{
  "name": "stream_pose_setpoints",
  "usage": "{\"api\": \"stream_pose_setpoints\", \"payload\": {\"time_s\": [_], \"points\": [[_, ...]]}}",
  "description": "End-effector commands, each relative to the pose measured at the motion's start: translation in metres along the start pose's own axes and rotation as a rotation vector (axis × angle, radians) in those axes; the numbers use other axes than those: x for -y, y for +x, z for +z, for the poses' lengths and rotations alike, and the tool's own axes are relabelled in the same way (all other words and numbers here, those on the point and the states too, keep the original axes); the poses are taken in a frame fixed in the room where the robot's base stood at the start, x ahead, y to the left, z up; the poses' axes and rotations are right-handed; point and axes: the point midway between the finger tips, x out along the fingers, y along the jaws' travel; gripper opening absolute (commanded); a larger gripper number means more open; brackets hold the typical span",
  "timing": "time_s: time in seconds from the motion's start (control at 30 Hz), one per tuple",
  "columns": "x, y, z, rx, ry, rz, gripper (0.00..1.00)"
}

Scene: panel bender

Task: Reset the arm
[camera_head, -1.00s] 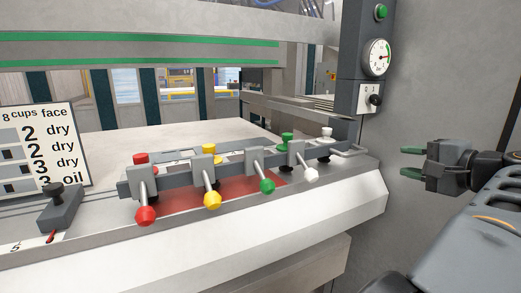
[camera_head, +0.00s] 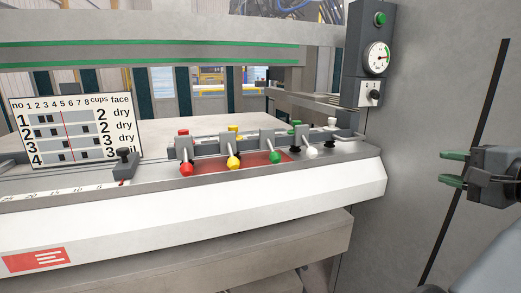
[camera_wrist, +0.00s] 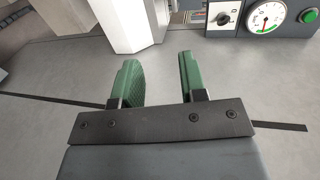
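My gripper (camera_head: 453,168) is at the right of the head view, to the right of the machine's front bed and in front of a plain grey panel. Its two green fingers stand apart with nothing between them. In the wrist view, my gripper (camera_wrist: 162,80) also shows open and empty, with grey surface between and beyond the fingers. Most of my arm is out of the head view.
The machine bed (camera_head: 330,190) carries levers with red (camera_head: 187,169), yellow (camera_head: 233,162), green (camera_head: 274,157) and white (camera_head: 312,153) knobs. A control column (camera_head: 372,65) with gauge (camera_head: 377,57) and switch (camera_head: 374,95) stands right of them. A chart (camera_head: 75,128) stands left.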

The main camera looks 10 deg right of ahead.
Motion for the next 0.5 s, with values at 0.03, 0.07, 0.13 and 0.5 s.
{"api": "stream_pose_setpoints", "payload": {"time_s": [0.03,0.07,0.13,0.5], "points": [[0.004,0.005,0.004,0.013,-0.001,0.015,0.39],[0.005,0.009,0.007,0.02,-0.002,0.027,0.39],[0.006,0.018,0.014,0.035,-0.005,0.056,0.39],[0.005,0.062,0.062,0.16,-0.056,0.266,0.39]]}}
